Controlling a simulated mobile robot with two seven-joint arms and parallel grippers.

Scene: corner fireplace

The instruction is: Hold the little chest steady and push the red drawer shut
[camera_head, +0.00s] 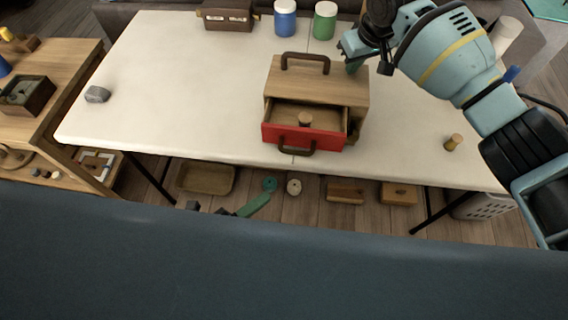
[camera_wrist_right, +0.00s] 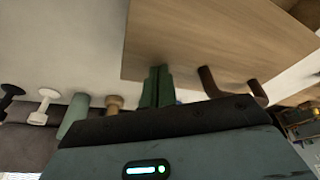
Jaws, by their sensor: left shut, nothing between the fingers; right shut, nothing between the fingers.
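The little wooden chest (camera_head: 320,84) stands on the white table with a dark brown handle (camera_head: 305,62) on top. My right gripper (camera_head: 353,66) is at the chest's back right corner. In the right wrist view its green fingers (camera_wrist_right: 157,86) are together and empty, close to the wooden chest (camera_wrist_right: 200,45); I cannot tell if they touch it. My left gripper is not in view.
A blue jar (camera_head: 285,20), a green jar (camera_head: 325,21) and a brown box (camera_head: 228,14) stand along the back. A grey stone (camera_head: 97,94) lies at the far left, a small wooden peg (camera_head: 453,142) at the right front. The table left of the chest is clear.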

